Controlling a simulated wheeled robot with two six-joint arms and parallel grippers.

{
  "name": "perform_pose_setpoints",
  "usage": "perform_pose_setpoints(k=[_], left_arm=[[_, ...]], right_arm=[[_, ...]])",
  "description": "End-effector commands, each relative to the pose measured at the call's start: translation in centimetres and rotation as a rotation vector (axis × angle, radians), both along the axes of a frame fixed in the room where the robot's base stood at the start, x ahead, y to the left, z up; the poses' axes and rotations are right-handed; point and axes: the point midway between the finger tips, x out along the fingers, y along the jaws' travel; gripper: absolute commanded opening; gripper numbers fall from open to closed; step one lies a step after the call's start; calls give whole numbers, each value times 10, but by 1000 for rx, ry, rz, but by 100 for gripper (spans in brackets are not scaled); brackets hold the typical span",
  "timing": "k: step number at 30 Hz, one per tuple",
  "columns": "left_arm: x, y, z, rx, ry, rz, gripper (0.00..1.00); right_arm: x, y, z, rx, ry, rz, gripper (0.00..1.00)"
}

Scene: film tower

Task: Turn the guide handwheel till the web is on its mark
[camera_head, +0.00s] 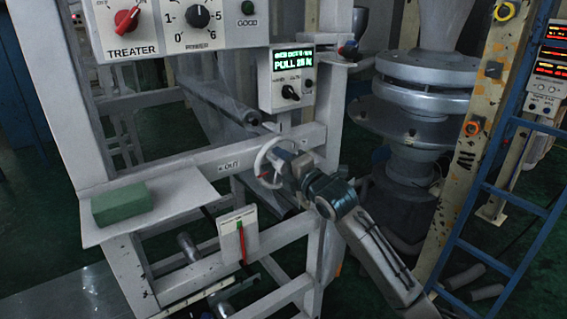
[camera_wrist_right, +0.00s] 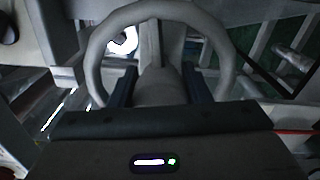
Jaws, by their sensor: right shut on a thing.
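The guide handwheel (camera_head: 261,160) is a pale ring on the white frame, beside a plate with an arrow and "OUT". My right gripper (camera_head: 284,166) reaches it from the lower right. In the right wrist view the handwheel (camera_wrist_right: 95,45) arches across the top, and the fingers of my right gripper (camera_wrist_right: 160,82) are shut on its grey middle part. Below the wheel, a white plate (camera_head: 231,229) carries a red upright pointer (camera_head: 242,243); its fine marks are too small to read. A grey film-like roll (camera_head: 222,103) runs behind the frame. My left gripper is not in view.
A small display box (camera_head: 285,80) reading "PULL" with a black knob is above the wheel. A green block (camera_head: 121,203) lies on a white shelf (camera_head: 180,196) at left. A blue ladder (camera_head: 497,190) and a yellow post (camera_head: 478,130) stand at right.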

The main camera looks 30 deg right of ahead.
Motion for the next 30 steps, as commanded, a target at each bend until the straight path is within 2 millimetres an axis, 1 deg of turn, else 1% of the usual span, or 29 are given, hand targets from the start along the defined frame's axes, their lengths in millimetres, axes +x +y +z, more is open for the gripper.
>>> perform_pose_setpoints(k=[7,17,18,21,30], left_arm=[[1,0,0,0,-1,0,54],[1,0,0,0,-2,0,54],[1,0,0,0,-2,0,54],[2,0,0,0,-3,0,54],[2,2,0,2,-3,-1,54]], right_arm=[[0,1,-2,-32,-1,3,2],[0,1,-4,-32,4,3,2],[0,1,-4,-32,4,3,45],[0,1,-4,-32,4,2,64],[0,0,-3,-34,2,1,64]])
